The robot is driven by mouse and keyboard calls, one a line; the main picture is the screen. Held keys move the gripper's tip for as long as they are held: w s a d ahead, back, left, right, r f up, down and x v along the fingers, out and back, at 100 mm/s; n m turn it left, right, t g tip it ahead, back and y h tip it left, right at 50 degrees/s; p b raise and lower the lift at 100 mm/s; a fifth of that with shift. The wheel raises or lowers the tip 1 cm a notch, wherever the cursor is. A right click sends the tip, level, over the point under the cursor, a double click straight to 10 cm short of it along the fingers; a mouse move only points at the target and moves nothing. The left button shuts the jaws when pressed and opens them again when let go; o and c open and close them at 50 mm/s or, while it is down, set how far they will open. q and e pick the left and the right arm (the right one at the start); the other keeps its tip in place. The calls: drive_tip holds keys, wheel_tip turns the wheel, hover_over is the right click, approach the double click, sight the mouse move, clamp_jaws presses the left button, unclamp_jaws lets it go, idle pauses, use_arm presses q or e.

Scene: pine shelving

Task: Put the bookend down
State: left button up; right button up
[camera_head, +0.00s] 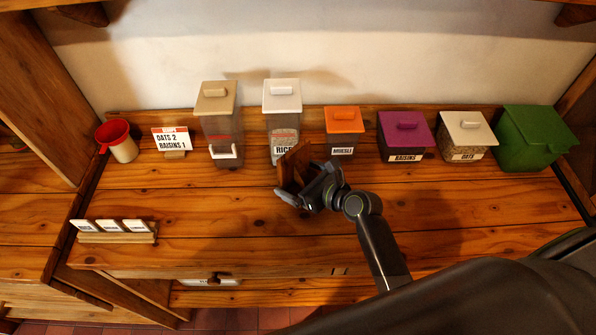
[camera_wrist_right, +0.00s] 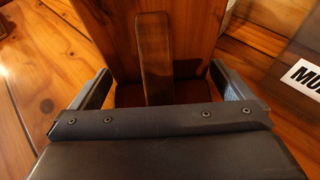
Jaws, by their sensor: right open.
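The wooden bookend (camera_head: 294,164) stands upright on the pine shelf, in front of the rice container. In the right wrist view the bookend (camera_wrist_right: 191,27) shows an upright board, a darker brace strip and a dark base. My right gripper (camera_head: 302,190) is at the bookend's near side. Its jaws are open, with one finger on each side of the bookend, and they look apart from it in the right wrist view (camera_wrist_right: 158,90). The bookend's lower edge is partly hidden by the gripper. My left gripper is not in view.
Along the back stand a rice container (camera_head: 283,120), a muesli container (camera_head: 343,130), a raisins container (camera_head: 405,137), an oats container (camera_head: 466,137) and a green bin (camera_head: 535,140). A sign (camera_head: 172,139) and red-topped cup (camera_head: 120,142) stand left. A card holder (camera_head: 115,237) is front left. Mid-left shelf is clear.

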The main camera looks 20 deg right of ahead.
sight(299, 164)
drive_tip(key=shift+w+a+f, duration=0.2)
drive_tip(key=shift+w, duration=0.15)
drive_tip(key=shift+s, duration=0.1)
drive_tip(key=shift+r, duration=0.1)
drive_tip(key=c, duration=1)
drive_tip(key=shift+r, duration=0.1)
drive_tip(key=shift+c, duration=0.2)
wheel_tip(299, 164, up, 28)
drive_tip(key=p, duration=0.4)
drive_tip(key=s+d+f+n+g+y+b, duration=0.4)
drive_tip(key=s+f+n+b, duration=0.1)
drive_tip(key=s+f, duration=0.5)
drive_tip(key=shift+s+d+f+y, duration=0.25)
drive_tip(key=shift+d+f+y, duration=0.1)
drive_tip(key=shift+f+y, duration=0.05)
